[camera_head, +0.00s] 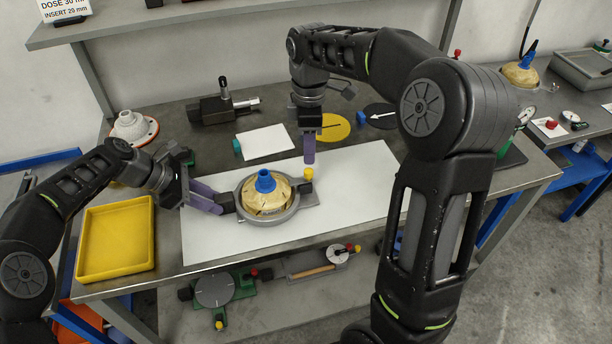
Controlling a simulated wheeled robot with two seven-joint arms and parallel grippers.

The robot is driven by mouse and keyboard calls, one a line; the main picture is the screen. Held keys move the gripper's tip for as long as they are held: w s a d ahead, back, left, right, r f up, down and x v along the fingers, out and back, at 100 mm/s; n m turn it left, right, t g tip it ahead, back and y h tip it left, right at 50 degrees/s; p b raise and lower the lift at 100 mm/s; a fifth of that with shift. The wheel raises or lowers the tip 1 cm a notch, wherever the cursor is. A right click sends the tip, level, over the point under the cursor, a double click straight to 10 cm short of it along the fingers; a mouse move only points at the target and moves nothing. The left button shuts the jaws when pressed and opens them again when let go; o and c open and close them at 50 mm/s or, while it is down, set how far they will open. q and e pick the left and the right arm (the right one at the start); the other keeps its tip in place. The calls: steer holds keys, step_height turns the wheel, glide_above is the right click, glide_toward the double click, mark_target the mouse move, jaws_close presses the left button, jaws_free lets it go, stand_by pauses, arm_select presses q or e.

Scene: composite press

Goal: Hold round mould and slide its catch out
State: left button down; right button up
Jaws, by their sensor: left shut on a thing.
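The round mould (243,206) is a grey ring lying on the white mat (222,240). A tan domed piece with a blue top (265,182) sits inside it. A dark handle (225,203) sticks out on its left side. The catch, a grey slide with a yellow knob (308,174), is on the mould's right side. My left gripper (213,202), with purple fingers, is shut on the dark handle. My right gripper (309,161) points down just above and behind the yellow knob, seemingly apart from it. Its fingers overlap in this view, so its opening is unclear.
A yellow tray (117,271) lies left of the mat. Behind are a white card (264,142), a dark clamp device (216,108), a yellow disc (336,127) and a white-and-orange domed part (134,129). The mat's right part is clear. A shelf below holds fixtures.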

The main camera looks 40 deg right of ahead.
mark_target(309, 170)
steer(key=shift+f, duration=3.5)
steer(key=shift+c, duration=0.3)
jaws_close()
